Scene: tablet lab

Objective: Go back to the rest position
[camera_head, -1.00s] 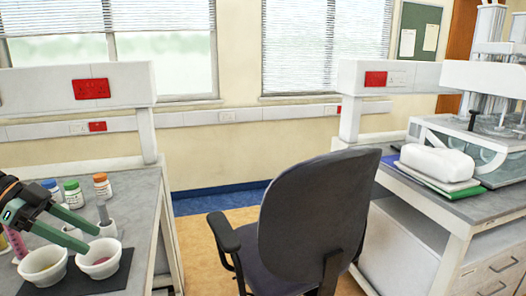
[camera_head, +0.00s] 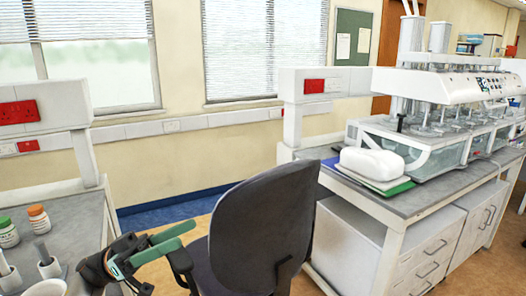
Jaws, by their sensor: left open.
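My left gripper (camera_head: 187,235) is open and empty. Its green fingers point right, over the gap between the left bench (camera_head: 75,225) and the dark office chair (camera_head: 262,225). The fingertips overlap the chair's armrest in the picture; I cannot tell whether they touch it. My right gripper is out of view.
Two bottles, one green-capped (camera_head: 8,232) and one orange-capped (camera_head: 38,219), stand on the left bench near small white mortars (camera_head: 48,268) and a cut-off bowl (camera_head: 42,288). The right bench (camera_head: 405,202) carries a white package (camera_head: 378,163) and a large apparatus (camera_head: 450,86).

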